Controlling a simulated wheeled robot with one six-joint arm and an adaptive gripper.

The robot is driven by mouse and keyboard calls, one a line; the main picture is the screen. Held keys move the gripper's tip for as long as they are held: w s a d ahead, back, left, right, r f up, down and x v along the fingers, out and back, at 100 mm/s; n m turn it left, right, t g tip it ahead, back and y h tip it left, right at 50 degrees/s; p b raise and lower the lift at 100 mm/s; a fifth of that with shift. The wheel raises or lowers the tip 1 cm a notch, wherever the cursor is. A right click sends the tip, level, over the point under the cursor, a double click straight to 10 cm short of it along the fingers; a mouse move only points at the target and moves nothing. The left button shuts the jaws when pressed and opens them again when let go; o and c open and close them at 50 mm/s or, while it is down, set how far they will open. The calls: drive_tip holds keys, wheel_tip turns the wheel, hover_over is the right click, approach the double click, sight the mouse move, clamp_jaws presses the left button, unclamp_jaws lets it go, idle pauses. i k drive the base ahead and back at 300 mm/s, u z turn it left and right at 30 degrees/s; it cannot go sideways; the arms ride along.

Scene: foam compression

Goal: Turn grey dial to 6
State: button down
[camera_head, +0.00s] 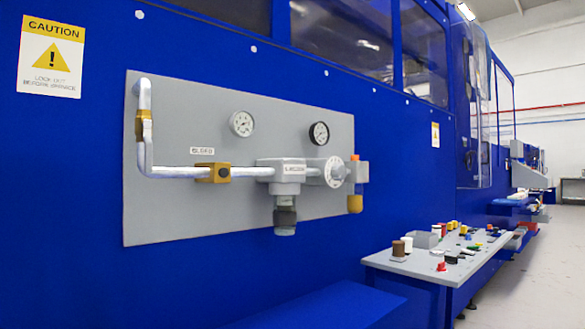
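A round grey-white dial (335,172) with small dark marks around its face sits at the right end of a pipe line on a grey panel (190,110). The marks are too small to read, so I cannot tell which number it is set to. The dial is joined by a short pipe to a grey valve block (281,171) on its left. My gripper is not in view, and nothing touches the dial.
Two round gauges (242,124) (319,133) sit above the pipe. Brass fittings (213,173) and an orange-topped part (355,182) flank the valve. A grey control shelf (440,262) with several knobs juts out at lower right. Floor (530,285) is clear at far right.

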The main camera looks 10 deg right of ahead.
sight(338, 171)
drive_tip(key=k, duration=0.6)
drive_tip(key=z, duration=0.55)
drive_tip(key=i, duration=1.25)
drive_tip(key=u, duration=0.85)
